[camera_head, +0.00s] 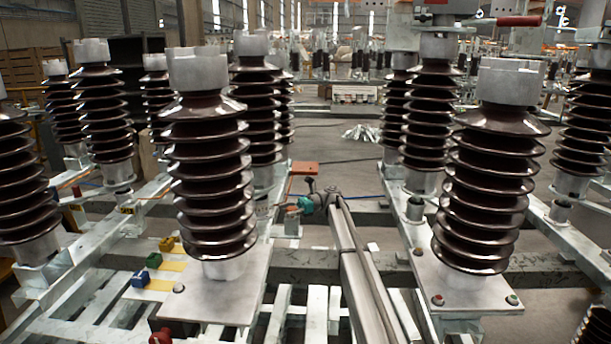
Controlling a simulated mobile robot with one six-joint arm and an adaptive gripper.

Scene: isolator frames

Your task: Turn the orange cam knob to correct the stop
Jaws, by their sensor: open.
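My grey arm reaches up from the bottom centre to a teal-capped wrist between the two large front insulators. My gripper (282,207) is small and dark at the left of this wrist, close to the right side of the front left insulator. It is open, though its fingers are hard to make out. A small orange part (292,208) shows right at the gripper; I cannot tell whether it is the cam knob or whether the fingers are around or beside it. No stop can be made out. An orange-red plate (305,168) lies just behind the wrist.
Brown ribbed insulators (207,170) and (487,180) stand on pale steel frames on both sides. A grey cross beam (540,268) runs behind the front frames. Yellow, green and blue blocks (153,261) sit at the lower left. Open floor shows behind the wrist.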

